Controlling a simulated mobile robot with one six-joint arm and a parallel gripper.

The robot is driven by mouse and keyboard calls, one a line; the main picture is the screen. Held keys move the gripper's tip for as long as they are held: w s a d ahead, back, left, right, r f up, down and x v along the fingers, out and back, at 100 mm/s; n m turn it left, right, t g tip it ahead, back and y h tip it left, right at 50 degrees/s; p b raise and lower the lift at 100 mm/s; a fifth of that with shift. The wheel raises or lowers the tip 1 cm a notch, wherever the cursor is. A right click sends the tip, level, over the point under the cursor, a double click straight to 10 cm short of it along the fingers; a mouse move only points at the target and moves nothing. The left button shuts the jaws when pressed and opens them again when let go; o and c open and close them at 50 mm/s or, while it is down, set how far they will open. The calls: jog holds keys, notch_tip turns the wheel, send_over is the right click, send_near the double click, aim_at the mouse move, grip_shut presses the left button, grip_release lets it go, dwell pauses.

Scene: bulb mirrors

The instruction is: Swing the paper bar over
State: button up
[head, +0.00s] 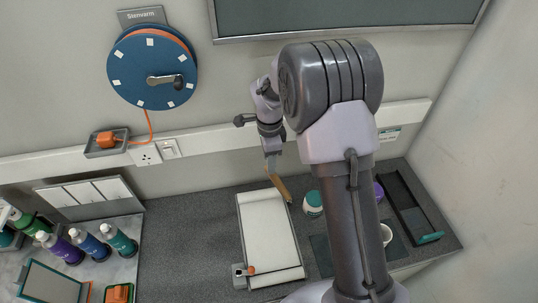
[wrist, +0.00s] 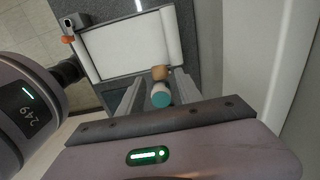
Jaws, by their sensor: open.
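The paper board with a white sheet (head: 268,232) lies on the dark counter, with a roll at its far end. A thin bar (head: 280,277) lies across its near end, with an orange knob (head: 250,270) by a bracket at the left corner. The knob also shows in the wrist view (wrist: 68,39). My gripper (head: 271,168) is open above the far end of the board, well away from the knob. In the wrist view, a tan piece (wrist: 160,73) and a teal and white jar (wrist: 161,96) show between the fingers; neither looks gripped.
The jar (head: 313,203) stands right of the board, with a white cup (head: 386,234) and a dark tray (head: 409,205) farther right. Several bottles (head: 89,244) stand on the left. A blue crank wheel (head: 143,75) hangs on the wall. Counter left of the board is clear.

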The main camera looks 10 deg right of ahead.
jog(key=shift+f+b, duration=1)
jog(key=shift+f, duration=0.75)
grip_shut()
